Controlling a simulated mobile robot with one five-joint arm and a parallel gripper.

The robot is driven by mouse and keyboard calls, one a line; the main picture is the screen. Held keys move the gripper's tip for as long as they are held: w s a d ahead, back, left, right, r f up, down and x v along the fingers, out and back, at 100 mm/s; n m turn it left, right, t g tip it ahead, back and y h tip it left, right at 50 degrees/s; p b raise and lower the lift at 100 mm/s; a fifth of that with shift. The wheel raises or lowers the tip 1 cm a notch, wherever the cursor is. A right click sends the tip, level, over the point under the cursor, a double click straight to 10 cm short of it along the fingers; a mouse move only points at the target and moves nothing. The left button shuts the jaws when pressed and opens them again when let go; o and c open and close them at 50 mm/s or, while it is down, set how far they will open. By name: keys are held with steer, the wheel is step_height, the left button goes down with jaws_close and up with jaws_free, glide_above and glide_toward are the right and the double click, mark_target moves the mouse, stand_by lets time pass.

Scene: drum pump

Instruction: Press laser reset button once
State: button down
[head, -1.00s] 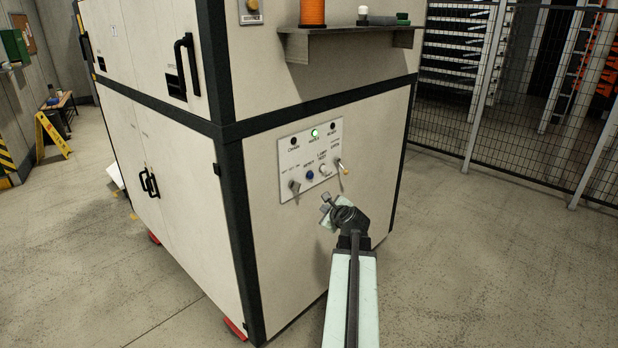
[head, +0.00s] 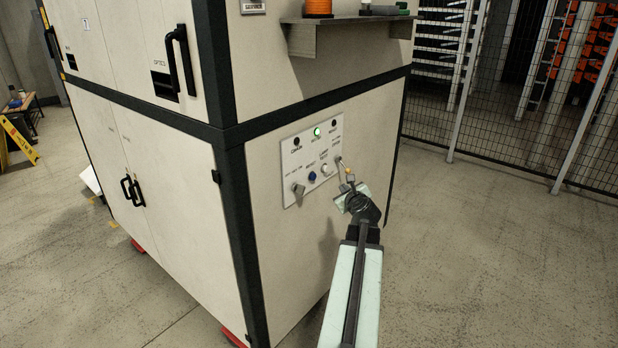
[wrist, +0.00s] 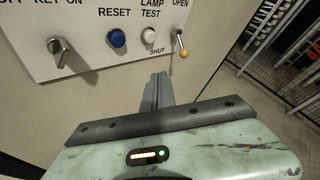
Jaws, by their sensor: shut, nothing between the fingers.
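The blue reset button (head: 312,176) sits on a white control panel (head: 290,186) on the cabinet's side. In the wrist view the blue button (wrist: 117,39) lies under the label RESET. My gripper (head: 345,184) is at the panel's lower right, right of the button. In the wrist view the shut fingers (wrist: 157,84) point up at the panel, below and right of the blue button, with a visible gap in the picture. Nothing is held. Whether the fingers touch the panel cannot be told.
A white lamp test button (wrist: 149,36) is just right of the blue one. A key switch (wrist: 62,50) is at left, and a lever with an orange tip (wrist: 183,54) at right. A green lamp (head: 317,132) is lit. A shelf (head: 345,30) juts out above.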

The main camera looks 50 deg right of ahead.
steer(key=w, duration=0.9)
steer(key=shift+w+d, duration=0.1)
steer(key=shift+w, duration=0.1)
stand_by(1.9)
steer(key=shift+w, duration=0.3)
steer(key=shift+w, duration=0.5)
stand_by(0.5)
steer(key=shift+s, duration=0.9)
steer(key=s, duration=0.5)
stand_by(0.3)
